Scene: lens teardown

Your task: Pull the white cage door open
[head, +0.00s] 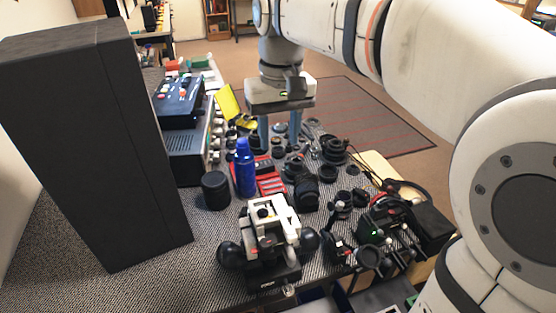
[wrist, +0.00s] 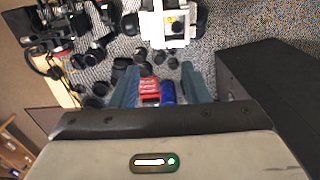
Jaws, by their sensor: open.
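I cannot make out a white cage door in either view. My gripper (head: 280,128) hangs over the far part of the cluttered workbench, pointing down. Its two blue-grey fingers are apart with nothing held between them. In the wrist view the open fingers of my gripper (wrist: 160,78) frame a red case and a blue bottle on the bench below. The only large white item on the bench is a white-and-black device (head: 272,222) near the front. It also shows at the top of the wrist view (wrist: 168,28).
A tall black box (head: 110,150) stands at the bench's left. A blue bottle (head: 244,168), a black cylinder (head: 215,190), a red case (head: 272,185) and several lens parts crowd the middle. A striped rug (head: 355,110) lies on the open floor beyond.

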